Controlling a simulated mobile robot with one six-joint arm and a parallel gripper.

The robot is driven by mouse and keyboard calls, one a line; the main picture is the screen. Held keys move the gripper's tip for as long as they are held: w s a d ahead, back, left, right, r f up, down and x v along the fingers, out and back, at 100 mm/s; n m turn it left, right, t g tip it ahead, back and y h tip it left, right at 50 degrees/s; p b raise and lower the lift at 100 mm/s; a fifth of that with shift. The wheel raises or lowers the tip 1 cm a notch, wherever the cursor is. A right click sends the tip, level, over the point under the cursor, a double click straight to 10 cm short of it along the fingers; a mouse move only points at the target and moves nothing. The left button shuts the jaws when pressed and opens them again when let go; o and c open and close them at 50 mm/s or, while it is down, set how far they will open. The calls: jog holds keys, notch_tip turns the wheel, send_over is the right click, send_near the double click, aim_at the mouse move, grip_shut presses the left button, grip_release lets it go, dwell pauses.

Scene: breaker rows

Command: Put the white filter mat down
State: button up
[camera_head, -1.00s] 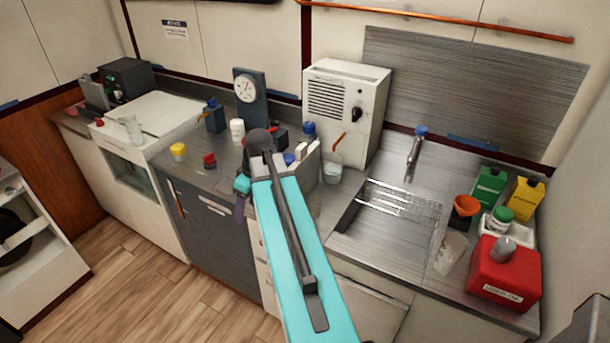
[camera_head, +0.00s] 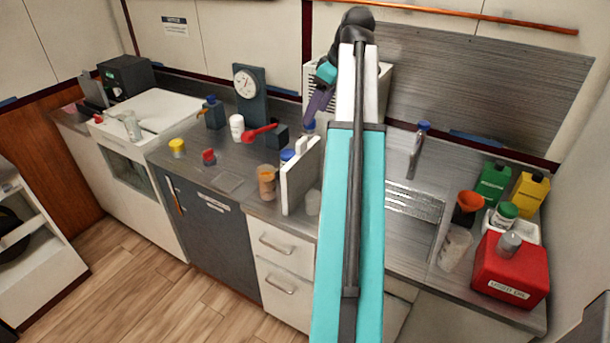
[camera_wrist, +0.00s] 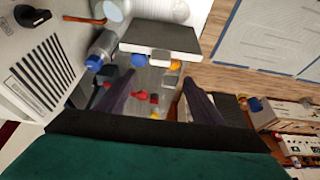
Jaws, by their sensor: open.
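I cannot be sure which thing is the white filter mat. A pale flat square (camera_head: 228,181) lies on the counter in front of the red-topped jar. A white upright panel (camera_head: 299,178) stands near the counter's front edge, and it seems to be the pale slab (camera_wrist: 160,36) in the wrist view. My gripper (camera_head: 313,112) is raised in front of the vented white unit. In the wrist view its two dark purple fingers (camera_wrist: 157,78) are apart, with nothing held between them. Counter items show far beyond the gap.
The vented unit (camera_wrist: 35,75) is close beside my gripper in the wrist view. A red scoop (camera_head: 260,133), an orange-brown jar (camera_head: 267,182) and a dial gauge (camera_head: 246,84) stand left of my arm. The sink (camera_head: 412,215) and a red canister (camera_head: 508,268) are to the right.

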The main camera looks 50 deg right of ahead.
aim_at(301, 139)
jog(key=shift+s+d+r, duration=0.1)
jog(key=shift+r, duration=0.1)
jog(key=shift+f, duration=0.15)
jog(key=shift+w+p+x, duration=0.2)
jog(key=shift+p+x, duration=0.85)
jog(key=shift+x, duration=3.25)
jog(key=shift+p+x, duration=0.9)
jog(key=shift+x, duration=0.35)
jog(key=shift+p+x, duration=0.3)
jog(key=shift+x, duration=0.95)
